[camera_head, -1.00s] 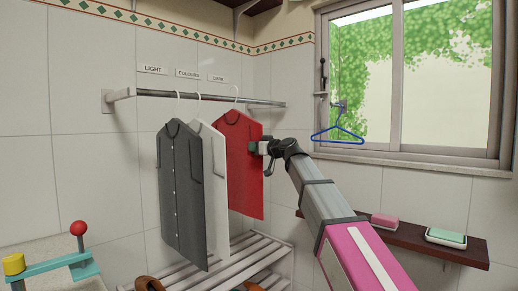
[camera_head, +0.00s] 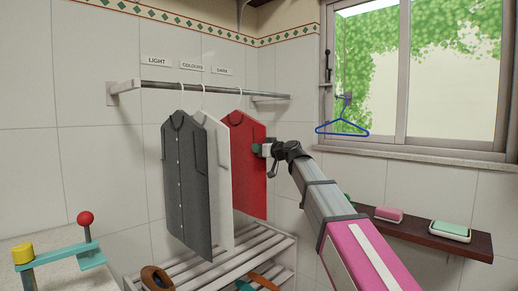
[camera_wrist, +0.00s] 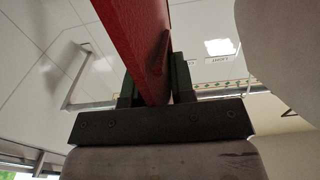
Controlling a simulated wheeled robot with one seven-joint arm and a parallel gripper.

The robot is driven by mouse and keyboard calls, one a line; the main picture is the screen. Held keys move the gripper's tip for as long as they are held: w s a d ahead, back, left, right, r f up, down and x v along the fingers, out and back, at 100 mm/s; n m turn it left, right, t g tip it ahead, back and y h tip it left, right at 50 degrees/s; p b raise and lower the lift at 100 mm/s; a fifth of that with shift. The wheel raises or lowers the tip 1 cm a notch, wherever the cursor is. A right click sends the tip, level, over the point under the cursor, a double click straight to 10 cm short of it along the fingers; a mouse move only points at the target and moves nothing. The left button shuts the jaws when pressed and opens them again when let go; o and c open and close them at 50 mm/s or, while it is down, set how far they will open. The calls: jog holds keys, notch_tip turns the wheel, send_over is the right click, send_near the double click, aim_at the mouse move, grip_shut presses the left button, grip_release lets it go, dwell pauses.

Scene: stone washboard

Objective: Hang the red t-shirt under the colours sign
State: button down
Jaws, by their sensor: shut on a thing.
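The red t-shirt (camera_head: 248,165) hangs on a hanger at the right of the clothes on the rail (camera_head: 190,89). My gripper (camera_head: 265,150) is shut on the shirt's right edge. In the wrist view the red shirt (camera_wrist: 140,45) stands between the two dark fingers (camera_wrist: 155,85). The colours sign (camera_head: 192,65) is on the wall above the rail, between the light sign (camera_head: 156,60) and the dark sign (camera_head: 222,71). The shirt's hanger hook is near the dark sign; whether it rests on the rail is hard to tell.
A dark grey shirt (camera_head: 183,185) and a white shirt (camera_head: 220,200) hang left of the red one. A blue hanger (camera_head: 342,128) hangs by the window. A slatted rack (camera_head: 215,268) with shoes stands below. A shelf with soaps (camera_head: 450,231) is at the right.

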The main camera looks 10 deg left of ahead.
jog(key=c, duration=0.9)
grip_release()
jog(key=v, duration=1)
jog(key=d+f+m+g+h, duration=0.1)
jog(key=d+f+m+h, duration=0.3)
jog(key=f, duration=0.8)
jog(key=d+f+g+h, duration=0.1)
jog(key=d+f, duration=0.5)
jog(key=f, duration=0.5)
jog(key=d+f+m+g+h, duration=0.1)
jog(key=d+f+m+h, duration=0.3)
jog(key=f, duration=0.8)
jog(key=s+d+f+m+g+h, duration=0.1)
jog(key=s+d+f+g+h, duration=0.1)
jog(key=s+d+f, duration=0.4)
jog(key=s+d+f+m+g+h, duration=0.1)
jog(key=s+d+f+g+h, duration=0.1)
jog(key=s+d+f, duration=0.4)
jog(key=s+d+f+m+g+h, duration=0.1)
jog(key=s+d+f, duration=0.5)
jog(key=f, duration=0.8)
jog(key=shift+d+m+g+h, duration=0.4)
jog(key=shift+d+g+h, duration=0.25)
jog(key=shift+d, duration=1)
